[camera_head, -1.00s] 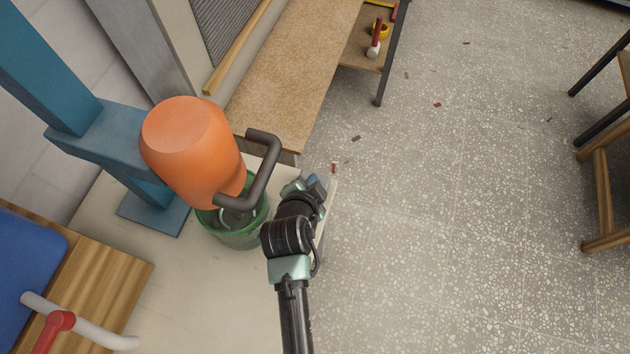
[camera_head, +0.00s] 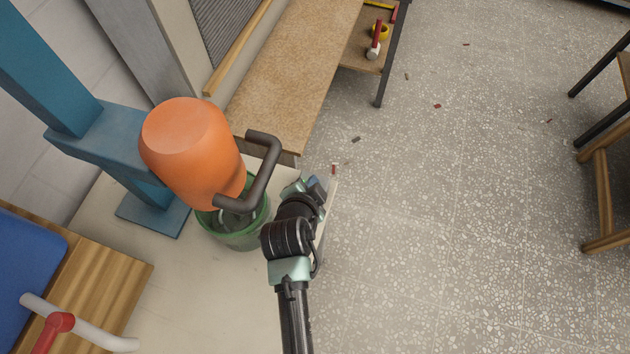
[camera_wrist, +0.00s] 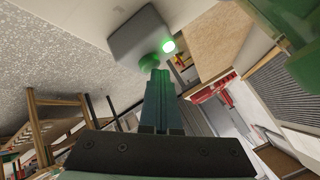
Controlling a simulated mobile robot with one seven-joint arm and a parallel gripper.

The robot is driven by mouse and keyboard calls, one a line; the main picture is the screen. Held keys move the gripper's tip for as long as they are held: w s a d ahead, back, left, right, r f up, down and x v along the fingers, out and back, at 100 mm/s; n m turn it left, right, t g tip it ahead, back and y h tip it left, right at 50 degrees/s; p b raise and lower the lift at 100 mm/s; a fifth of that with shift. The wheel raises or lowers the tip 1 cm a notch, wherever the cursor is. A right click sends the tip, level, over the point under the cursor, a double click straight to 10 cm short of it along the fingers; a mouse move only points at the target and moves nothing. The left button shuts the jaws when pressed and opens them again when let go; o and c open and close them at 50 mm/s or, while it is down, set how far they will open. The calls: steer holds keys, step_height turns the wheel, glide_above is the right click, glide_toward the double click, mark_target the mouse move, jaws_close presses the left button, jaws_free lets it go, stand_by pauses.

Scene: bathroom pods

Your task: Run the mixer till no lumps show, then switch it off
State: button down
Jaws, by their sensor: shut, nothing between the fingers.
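The mixer (camera_head: 190,150) has an orange motor body with a dark bent handle (camera_head: 266,170), held on a blue stand. Below it is a green bucket (camera_head: 240,239); grey paddle parts show at its mouth, but the mix is mostly hidden, so lumps cannot be judged. In the wrist view a grey box (camera_wrist: 138,33) carries a lit green lamp (camera_wrist: 168,46). My gripper (camera_wrist: 155,72) is shut and empty, its tips at a green round part on the box; contact is unclear. In the head view my gripper (camera_head: 316,187) is right of the bucket.
A blue post (camera_head: 45,70) stands left of the mixer. A brown-topped bench (camera_head: 290,75) lies behind, with a red-handled hammer (camera_head: 376,42) on its lower shelf. A wooden surface (camera_head: 95,285) is at lower left. The speckled floor at right is mostly clear.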

steer(key=shift+r+p, duration=0.4)
steer(key=shift+r, duration=0.25)
steer(key=shift+r, duration=0.1)
steer(key=shift+r+p, duration=2.15)
steer(key=shift+r, duration=0.25)
stand_by(4.8)
